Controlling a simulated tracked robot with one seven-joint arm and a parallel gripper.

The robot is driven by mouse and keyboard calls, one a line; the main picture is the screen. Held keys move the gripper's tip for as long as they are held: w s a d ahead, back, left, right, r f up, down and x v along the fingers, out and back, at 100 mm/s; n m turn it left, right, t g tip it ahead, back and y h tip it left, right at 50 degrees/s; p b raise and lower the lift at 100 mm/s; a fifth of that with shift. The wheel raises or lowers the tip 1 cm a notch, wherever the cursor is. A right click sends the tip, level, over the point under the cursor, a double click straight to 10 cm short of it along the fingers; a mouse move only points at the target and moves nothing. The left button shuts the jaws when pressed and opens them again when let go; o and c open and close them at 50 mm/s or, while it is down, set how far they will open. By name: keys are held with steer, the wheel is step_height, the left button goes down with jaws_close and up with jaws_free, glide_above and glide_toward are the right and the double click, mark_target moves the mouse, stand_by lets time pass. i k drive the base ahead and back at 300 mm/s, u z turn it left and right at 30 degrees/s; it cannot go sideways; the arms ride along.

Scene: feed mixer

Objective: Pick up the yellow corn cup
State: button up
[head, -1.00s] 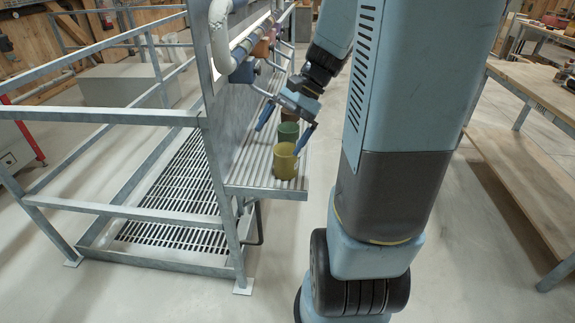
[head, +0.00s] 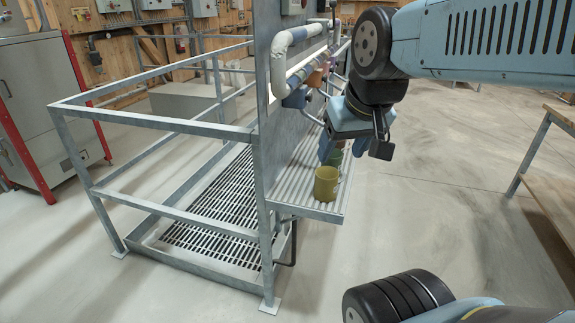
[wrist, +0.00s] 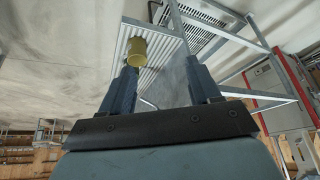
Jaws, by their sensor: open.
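The yellow corn cup (head: 326,183) stands upright near the front end of a ribbed metal shelf (head: 325,212). In the wrist view the cup (wrist: 136,52) shows beyond the tip of the left finger, apart from it. My gripper (head: 333,152) is above and behind the cup in the head view, its fingers pointing down. In the wrist view my gripper (wrist: 164,80) has its two fingers spread with nothing between them. A green cup (head: 337,158) stands behind the yellow one, partly hidden by my gripper.
A metal panel (head: 270,120) rises along the shelf's left side, with coloured spouts (head: 297,97) and a pipe above the shelf. A railed grating platform (head: 205,207) lies to the left. A wooden table (head: 560,200) stands at the right. The floor between is clear.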

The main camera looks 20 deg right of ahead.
mark_target(326, 177)
steer(key=z, duration=0.05)
steer(key=k, duration=0.9)
steer(key=z, duration=1.15)
steer(key=i, duration=0.85)
steer(key=u, duration=0.2)
